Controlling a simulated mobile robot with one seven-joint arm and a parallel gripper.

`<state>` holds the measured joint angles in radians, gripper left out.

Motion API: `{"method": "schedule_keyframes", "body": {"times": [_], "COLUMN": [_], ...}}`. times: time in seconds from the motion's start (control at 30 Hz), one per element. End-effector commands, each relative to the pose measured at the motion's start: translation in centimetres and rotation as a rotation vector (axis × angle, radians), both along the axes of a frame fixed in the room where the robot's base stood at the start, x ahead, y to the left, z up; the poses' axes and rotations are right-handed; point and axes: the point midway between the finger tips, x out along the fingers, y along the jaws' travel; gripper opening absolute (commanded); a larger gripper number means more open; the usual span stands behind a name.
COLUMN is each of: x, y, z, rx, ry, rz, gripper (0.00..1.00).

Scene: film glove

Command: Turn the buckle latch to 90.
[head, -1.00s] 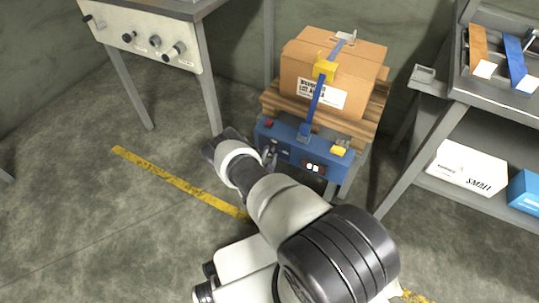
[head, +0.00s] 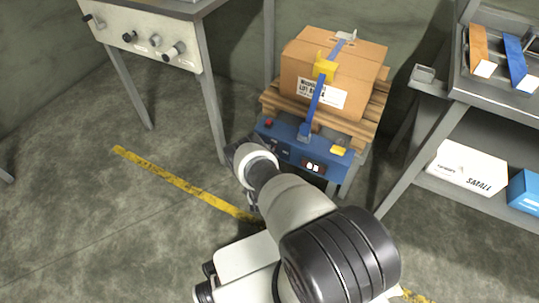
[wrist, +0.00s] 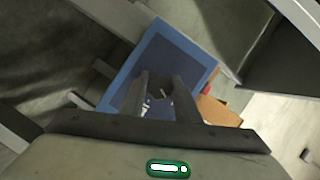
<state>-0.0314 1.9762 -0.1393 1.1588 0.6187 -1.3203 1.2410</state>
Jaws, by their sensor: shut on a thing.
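My gripper (wrist: 160,97) shows in the wrist view with both dark fingers in front of a blue panel. It is shut on a small dark handle (wrist: 156,88), partly hidden between the fingers. In the head view my arm covers the left front of the blue unit (head: 292,150), and the fingertips cannot be made out. I cannot tell the latch's angle.
The box stands on a wooden pallet (head: 369,125) behind the blue unit. A red button (head: 268,122), a yellow part (head: 338,150) and a small display (head: 315,166) are on the unit. A control table (head: 140,30) stands left, a grey shelf (head: 440,105) right. Open floor lies left.

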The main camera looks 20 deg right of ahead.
Motion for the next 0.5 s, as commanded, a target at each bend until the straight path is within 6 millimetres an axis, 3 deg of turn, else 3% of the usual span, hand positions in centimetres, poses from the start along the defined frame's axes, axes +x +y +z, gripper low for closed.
{"method": "schedule_keyframes", "body": {"times": [0.5], "x": [0.08], "y": [-0.09], "z": [0.08], "rx": [0.133], "ry": [-0.174], "rz": [-0.001], "gripper": [0.07]}}
